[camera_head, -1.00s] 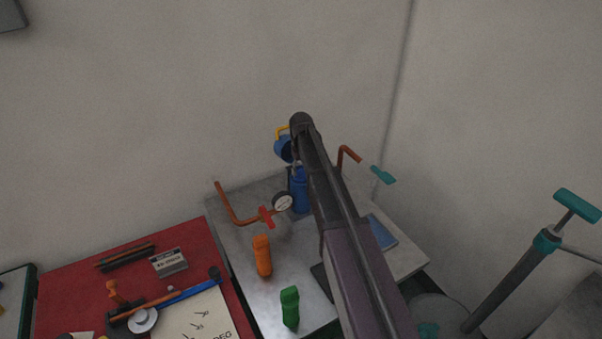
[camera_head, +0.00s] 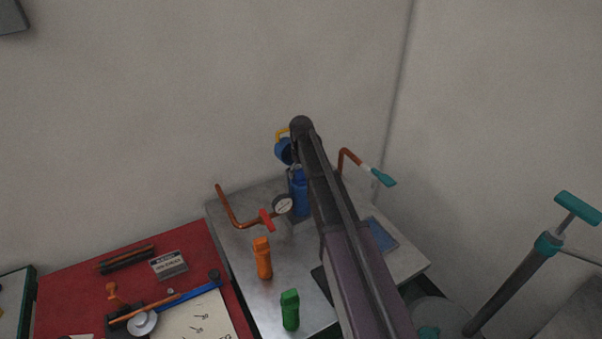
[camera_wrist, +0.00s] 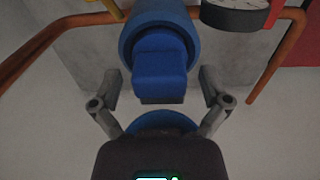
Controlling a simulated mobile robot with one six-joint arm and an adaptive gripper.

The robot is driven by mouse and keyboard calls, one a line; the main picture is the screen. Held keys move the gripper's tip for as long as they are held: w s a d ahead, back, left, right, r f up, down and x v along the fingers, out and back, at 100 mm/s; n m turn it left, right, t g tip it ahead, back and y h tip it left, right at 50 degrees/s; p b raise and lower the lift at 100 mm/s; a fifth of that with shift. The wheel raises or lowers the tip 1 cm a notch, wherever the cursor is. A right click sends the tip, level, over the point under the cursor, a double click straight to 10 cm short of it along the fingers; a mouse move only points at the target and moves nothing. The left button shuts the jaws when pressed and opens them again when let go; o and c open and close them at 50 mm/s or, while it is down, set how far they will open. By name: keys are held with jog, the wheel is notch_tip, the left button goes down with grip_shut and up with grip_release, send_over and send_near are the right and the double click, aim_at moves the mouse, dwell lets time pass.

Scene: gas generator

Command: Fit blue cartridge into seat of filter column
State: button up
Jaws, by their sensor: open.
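In the head view the filter column stands at the back of the metal table, with an upright blue body (camera_head: 300,192) and a blue round part (camera_head: 284,150) with a yellow handle above it. My arm covers its right side and my gripper cannot be made out there. In the wrist view my gripper (camera_wrist: 159,82) is open. A squared blue block (camera_wrist: 160,72), apparently the blue cartridge's grip, lies between the fingertips with gaps on both sides. A wider blue round part (camera_wrist: 160,27) adjoins it. Whether the cartridge is seated cannot be told.
A gauge (camera_head: 283,203), a copper pipe with a red valve handle (camera_head: 266,220) and a teal-handled pipe (camera_head: 384,177) flank the column. Orange (camera_head: 262,258) and green (camera_head: 290,310) cartridges stand in front. A red bench (camera_head: 70,290) with tools is at left.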

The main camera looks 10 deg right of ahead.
jog(key=shift+r, duration=0.15)
notch_tip(320, 180, up, 12)
jog(key=p, duration=1.2)
dwell(0.7)
jog(key=s+m, duration=0.3)
jog(key=s, duration=2.6)
jog(key=shift+m, duration=0.3)
jog(key=shift+d, duration=0.1)
notch_tip(320, 180, down, 14)
jog(key=b, duration=1.3)
jog(key=shift+b, duration=0.35)
jog(key=shift+r, duration=0.1)
